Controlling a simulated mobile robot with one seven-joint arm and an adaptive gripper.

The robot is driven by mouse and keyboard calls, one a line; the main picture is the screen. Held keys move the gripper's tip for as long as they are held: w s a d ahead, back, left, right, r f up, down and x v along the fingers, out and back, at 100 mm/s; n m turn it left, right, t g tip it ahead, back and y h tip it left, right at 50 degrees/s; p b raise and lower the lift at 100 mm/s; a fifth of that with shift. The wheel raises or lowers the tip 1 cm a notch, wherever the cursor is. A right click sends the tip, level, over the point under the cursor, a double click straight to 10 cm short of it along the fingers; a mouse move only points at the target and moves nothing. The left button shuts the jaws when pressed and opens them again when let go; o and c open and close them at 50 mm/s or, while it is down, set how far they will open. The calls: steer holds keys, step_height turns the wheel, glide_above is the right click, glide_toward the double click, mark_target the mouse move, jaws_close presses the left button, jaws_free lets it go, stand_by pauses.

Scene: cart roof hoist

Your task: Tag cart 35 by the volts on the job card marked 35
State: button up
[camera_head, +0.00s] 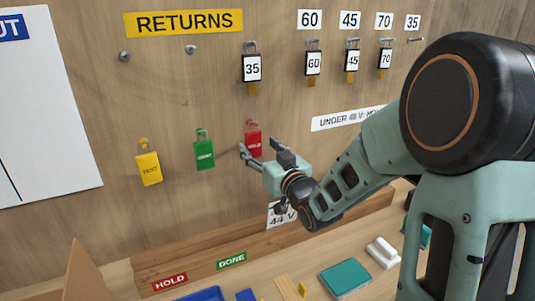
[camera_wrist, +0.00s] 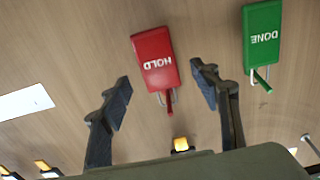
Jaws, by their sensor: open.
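A red HOLD tag (camera_head: 253,143) hangs on the wooden board, partly behind my gripper. My gripper (camera_head: 264,151) is open and empty in front of it. In the wrist view the red tag (camera_wrist: 155,60) shows between and beyond the two fingers, its lettering upside down; contact cannot be seen. A green DONE tag (camera_head: 204,150) and a yellow TEST tag (camera_head: 149,167) hang to its left. A card reading 44 V (camera_head: 278,220) stands low behind my gripper, partly hidden. The cart 35 itself and any 35 mark on the card are not visible.
A black padlock-like piece numbered 35 (camera_head: 251,68) hangs under the RETURNS sign (camera_head: 184,22). Similar pieces 60, 45 and 70 hang to the right; the peg under label 35 (camera_head: 412,22) is bare. A sign (camera_head: 347,118) reads "UNDER 48 V: H", then is hidden by my arm.

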mark_target(254, 140)
steer(key=shift+x, duration=2.2)
steer(key=c, duration=1.4)
steer(key=shift+c, duration=0.2)
steer(key=shift+r, duration=0.35)
steer(key=shift+s, duration=0.1)
steer(key=shift+s+d+r, duration=0.2)
steer(key=shift+s+d, duration=0.1)
steer(key=shift+s, duration=0.4)
steer(key=shift+s+d+r, duration=0.2)
steer(key=shift+s+d, duration=0.15)
steer(key=shift+s, duration=0.35)
steer(key=shift+s+d+r, duration=0.2)
steer(key=shift+s+d, duration=0.1)
steer(key=shift+s, duration=0.4)
